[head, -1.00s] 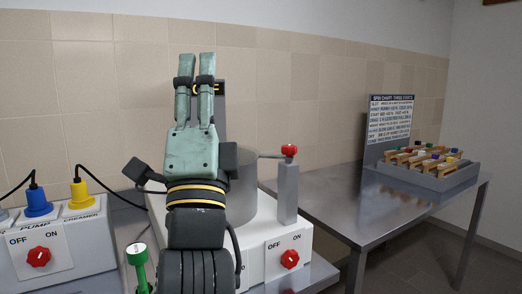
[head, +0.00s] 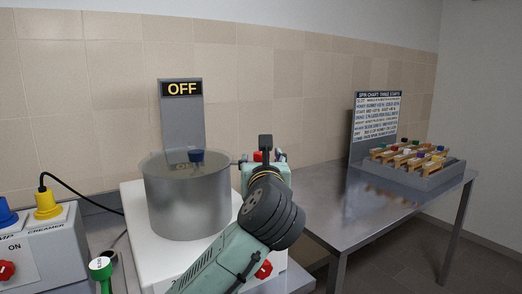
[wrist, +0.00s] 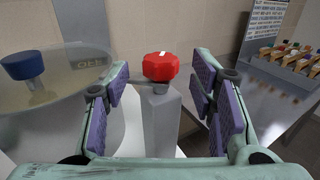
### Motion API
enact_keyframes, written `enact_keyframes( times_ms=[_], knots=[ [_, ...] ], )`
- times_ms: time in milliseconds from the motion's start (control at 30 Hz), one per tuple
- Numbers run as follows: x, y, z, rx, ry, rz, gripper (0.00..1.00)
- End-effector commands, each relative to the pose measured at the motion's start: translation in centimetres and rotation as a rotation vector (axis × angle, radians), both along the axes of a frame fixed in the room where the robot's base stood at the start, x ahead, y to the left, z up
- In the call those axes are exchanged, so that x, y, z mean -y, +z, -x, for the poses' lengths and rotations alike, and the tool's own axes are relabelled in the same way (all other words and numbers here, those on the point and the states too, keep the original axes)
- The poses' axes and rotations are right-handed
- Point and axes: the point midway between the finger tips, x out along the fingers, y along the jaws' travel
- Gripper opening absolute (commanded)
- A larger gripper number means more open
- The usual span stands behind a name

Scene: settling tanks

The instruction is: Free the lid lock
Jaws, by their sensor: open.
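The lid lock's red knob (wrist: 160,66) sits on top of a grey post (wrist: 161,118) beside the round metal drum. A short grey arm (wrist: 128,84) reaches from the post toward the drum's clear lid (wrist: 60,75). The lid has a blue knob (wrist: 22,65), which also shows in the head view (head: 196,155). My gripper (wrist: 160,82) is open, with one finger on each side of the red knob and apart from it. In the head view my gripper (head: 263,158) is over the post and hides most of it; only a bit of red shows.
An OFF sign (head: 182,89) stands behind the drum (head: 188,205). A red switch (head: 264,269) is on the machine's front, partly behind my arm.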

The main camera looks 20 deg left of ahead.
Motion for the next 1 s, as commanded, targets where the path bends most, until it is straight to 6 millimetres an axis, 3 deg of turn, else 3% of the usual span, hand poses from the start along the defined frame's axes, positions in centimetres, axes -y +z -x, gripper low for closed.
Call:
enact_keyframes(
  times_ms=[233,633,1000],
  knots=[
    [-1.3,0.2,-3.2,-0.001,0.000,0.001,0.51],
    [-1.6,0.0,-3.9,0.001,0.000,0.001,0.51],
    [-1.6,0.0,-3.9,0.003,0.000,0.001,0.26]
  ],
)
